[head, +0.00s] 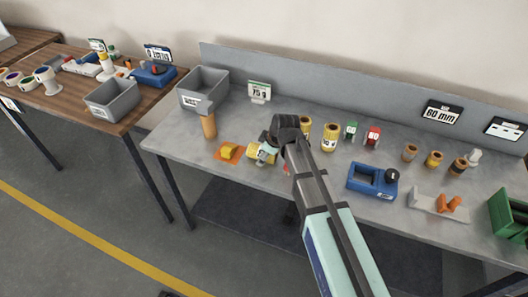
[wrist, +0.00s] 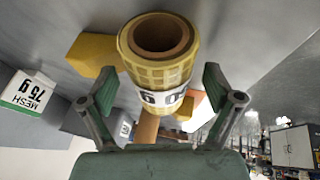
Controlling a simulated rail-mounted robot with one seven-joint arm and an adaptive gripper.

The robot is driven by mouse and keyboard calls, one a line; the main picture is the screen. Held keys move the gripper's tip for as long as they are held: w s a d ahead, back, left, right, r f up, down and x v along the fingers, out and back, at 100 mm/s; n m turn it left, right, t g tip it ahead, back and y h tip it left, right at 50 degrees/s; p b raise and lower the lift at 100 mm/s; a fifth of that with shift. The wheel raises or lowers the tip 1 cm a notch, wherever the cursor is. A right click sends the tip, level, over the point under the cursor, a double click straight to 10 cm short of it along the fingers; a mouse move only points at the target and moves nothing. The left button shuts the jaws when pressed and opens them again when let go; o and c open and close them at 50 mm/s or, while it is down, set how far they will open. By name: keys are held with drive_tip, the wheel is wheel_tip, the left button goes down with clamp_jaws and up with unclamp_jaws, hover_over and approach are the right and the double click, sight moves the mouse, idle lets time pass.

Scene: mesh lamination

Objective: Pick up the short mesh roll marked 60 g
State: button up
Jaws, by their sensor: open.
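A short yellow mesh roll (wrist: 158,68) with a brown hollow core and a white label band stands between my gripper's fingers in the wrist view. Its label is partly visible, with a 6 and a 0 readable. My gripper (wrist: 158,88) is open, one finger on each side of the roll, with gaps showing. In the head view my gripper (head: 262,155) is low over the grey table, and a yellow piece beside its fingers is partly hidden by it. Two other yellow labelled rolls (head: 329,137) (head: 305,128) stand to its right.
An orange mat (head: 219,156) with a yellow block lies left of my gripper. A tall brown cylinder (head: 208,126) stands behind it. A 75 g sign (head: 259,91) and a grey bin (head: 203,88) are at the back. A blue device (head: 371,181) sits right of my arm.

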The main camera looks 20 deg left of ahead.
drive_tip(key=shift+a+f, duration=0.1)
drive_tip(key=shift+f, duration=0.1)
drive_tip(key=c, duration=1.5)
drive_tip(key=shift+r, duration=0.1)
